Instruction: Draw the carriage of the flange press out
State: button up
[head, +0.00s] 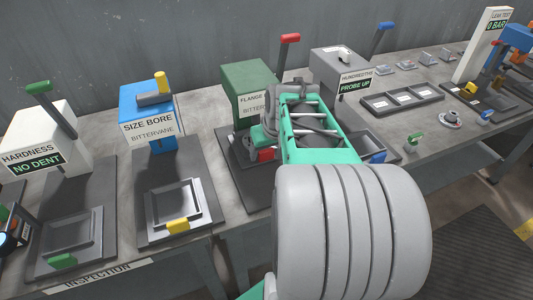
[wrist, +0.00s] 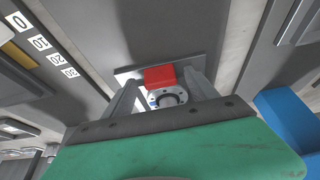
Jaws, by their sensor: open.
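The flange press (head: 247,85) is a green housing with a "FLANGE" sign, behind my arm in the head view. Its carriage has a red handle (head: 267,154), which is partly covered by my arm there. In the wrist view the red handle (wrist: 160,77) lies between the fingers of my gripper (wrist: 161,88). The gripper is open, with one finger on each side of the handle; I cannot tell whether either touches it. A round metal part (wrist: 172,97) with a dark centre shows beside the handle, partly hidden by my gripper body.
The size bore station (head: 150,115) and hardness station (head: 45,140) stand to the left, each with a low carriage in front. The hundredths probe station (head: 335,70) is close on the right. A dark tray (head: 400,100) lies farther right.

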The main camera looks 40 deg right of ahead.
jog(key=shift+w+f, duration=0.25)
jog(key=shift+f, duration=0.35)
jog(key=shift+c, duration=0.6)
grip_shut()
